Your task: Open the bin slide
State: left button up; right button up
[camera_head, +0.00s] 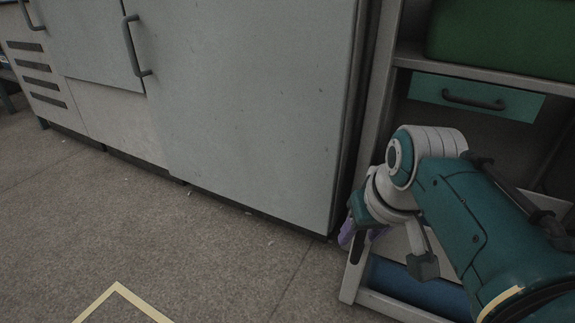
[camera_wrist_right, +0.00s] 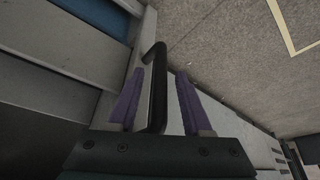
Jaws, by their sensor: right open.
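My right gripper (camera_head: 350,235) is low at the front of the shelf unit, partly hidden by my own wrist in the head view. In the right wrist view the gripper (camera_wrist_right: 158,75) has its purple fingers open, one on each side of a dark bar handle (camera_wrist_right: 157,90). A gap shows between the handle and each finger, mainly on the right. The handle belongs to a pale front, which I take for the bin slide; my gripper body hides its lower end. I cannot tell how far the slide stands out. My left gripper is not in view.
A teal drawer (camera_head: 520,104) with a dark handle sits higher in the shelf unit, below a green bin (camera_head: 500,40). A blue bin (camera_head: 415,290) is on the bottom level. A grey cabinet (camera_head: 250,100) stands left. The floor (camera_head: 200,260) in front is clear.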

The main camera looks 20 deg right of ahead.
dwell(0.3)
grip_shut()
dwell(1.3)
